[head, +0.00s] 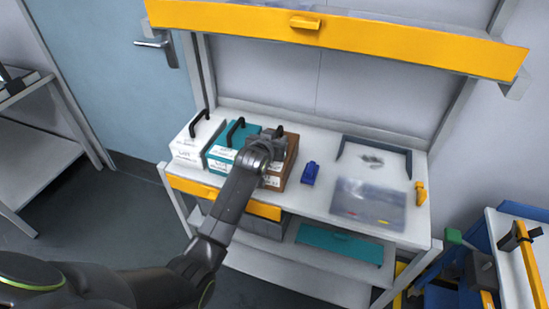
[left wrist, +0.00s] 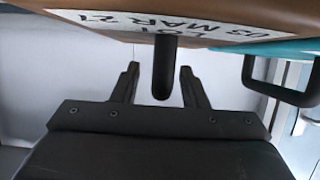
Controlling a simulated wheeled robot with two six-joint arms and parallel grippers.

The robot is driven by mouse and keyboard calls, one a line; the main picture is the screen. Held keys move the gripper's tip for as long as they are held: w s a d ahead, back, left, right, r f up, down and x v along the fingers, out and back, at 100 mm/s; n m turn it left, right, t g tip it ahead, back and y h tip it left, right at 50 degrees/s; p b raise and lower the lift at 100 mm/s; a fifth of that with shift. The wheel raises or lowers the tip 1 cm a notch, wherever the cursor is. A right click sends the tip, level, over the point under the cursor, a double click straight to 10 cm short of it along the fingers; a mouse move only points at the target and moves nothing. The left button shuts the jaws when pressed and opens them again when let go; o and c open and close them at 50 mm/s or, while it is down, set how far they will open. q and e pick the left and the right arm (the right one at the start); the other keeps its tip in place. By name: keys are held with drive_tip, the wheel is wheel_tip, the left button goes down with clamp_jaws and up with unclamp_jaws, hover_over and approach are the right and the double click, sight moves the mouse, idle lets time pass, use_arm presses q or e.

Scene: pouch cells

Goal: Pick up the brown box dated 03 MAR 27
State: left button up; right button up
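The brown box (head: 291,161) stands on the white bench, rightmost of a row of three boxes. My left arm hides part of it in the head view. In the left wrist view the brown box (left wrist: 90,6) fills the top edge, with an upside-down label reading LOT 03 MAR 27. Its black handle (left wrist: 164,72) lies between the two fingers of my left gripper (left wrist: 160,82). The fingers are open, with a gap on each side of the handle. In the head view the left gripper (head: 266,141) is over the box top. My right gripper is not in view.
A teal box (head: 227,146) stands close on the left, and a white box (head: 196,139) beyond it. A small blue object (head: 310,173) is right of the brown box. A clear sheet or tray (head: 368,203) lies further right. A yellow-fronted shelf (head: 350,35) hangs above.

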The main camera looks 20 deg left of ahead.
use_arm(q)
drive_tip(key=shift+c, duration=0.3)
clamp_jaws()
idle(1.0)
drive_tip(key=shift+r, duration=0.25)
